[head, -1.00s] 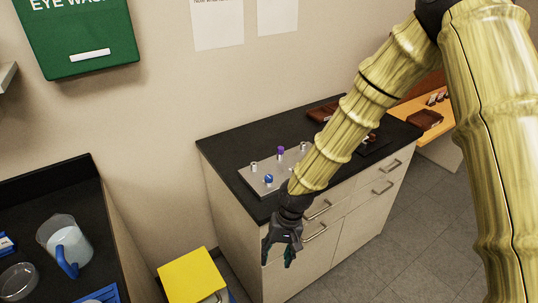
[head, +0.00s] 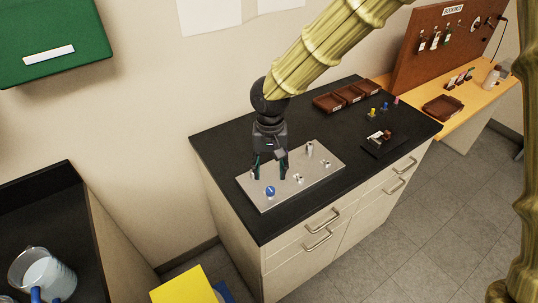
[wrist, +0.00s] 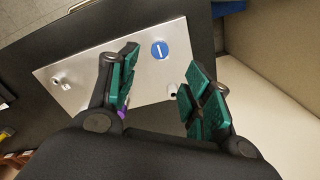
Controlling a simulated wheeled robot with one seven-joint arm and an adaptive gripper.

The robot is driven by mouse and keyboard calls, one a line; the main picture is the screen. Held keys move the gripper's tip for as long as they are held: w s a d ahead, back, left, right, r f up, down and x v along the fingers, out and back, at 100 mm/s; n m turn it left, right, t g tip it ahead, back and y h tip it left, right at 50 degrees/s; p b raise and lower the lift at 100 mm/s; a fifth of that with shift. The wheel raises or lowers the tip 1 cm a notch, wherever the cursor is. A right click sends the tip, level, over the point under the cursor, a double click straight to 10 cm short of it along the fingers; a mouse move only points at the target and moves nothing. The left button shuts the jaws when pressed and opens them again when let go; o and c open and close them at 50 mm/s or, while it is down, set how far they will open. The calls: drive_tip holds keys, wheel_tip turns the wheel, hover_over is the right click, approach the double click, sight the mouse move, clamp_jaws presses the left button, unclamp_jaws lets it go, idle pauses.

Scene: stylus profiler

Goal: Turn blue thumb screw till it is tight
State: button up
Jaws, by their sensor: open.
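The blue thumb screw (head: 270,191) has a round head with a pale bar across it. It stands near the front left of a silver metal plate (head: 293,189) on the black counter. In the wrist view the blue thumb screw (wrist: 159,50) shows just beyond the gap between the fingers. My gripper (head: 270,168) points down over the left part of the plate, behind the blue screw in the head view. Its green-padded fingers (wrist: 162,82) are apart with nothing between them, and do not touch the screw. A purple screw (wrist: 122,113) is partly hidden by the left finger.
Several small metal posts stand on the plate, one upright (head: 310,149) at the back. Brown trays (head: 342,97), coloured pegs (head: 385,106) and a dark block (head: 380,137) sit farther right on the counter. A yellow-topped bin (head: 184,286) stands in front left.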

sight(270, 190)
wheel_tip(270, 190, down, 7)
drive_tip(key=shift+r+p, duration=0.1)
drive_tip(key=shift+p, duration=0.9)
drive_tip(key=shift+w+f, duration=0.1)
drive_tip(key=shift+f, duration=0.3)
drive_tip(key=shift+s+f, duration=0.2)
drive_tip(key=shift+f, duration=0.1)
drive_tip(key=shift+s+f+p, duration=0.15)
drive_tip(key=shift+s+p, duration=0.2)
drive_tip(key=shift+s, duration=0.2)
drive_tip(key=shift+w+d+f, duration=0.1)
drive_tip(key=shift+w+f, duration=0.4)
drive_tip(key=shift+f, duration=0.1)
drive_tip(key=shift+s+r, duration=0.2)
drive_tip(key=shift+c, duration=0.8)
drive_tip(key=shift+s, duration=0.1)
drive_tip(key=c, duration=0.9)
drive_tip(key=o, duration=1.1)
drive_tip(key=shift+c, duration=0.2)
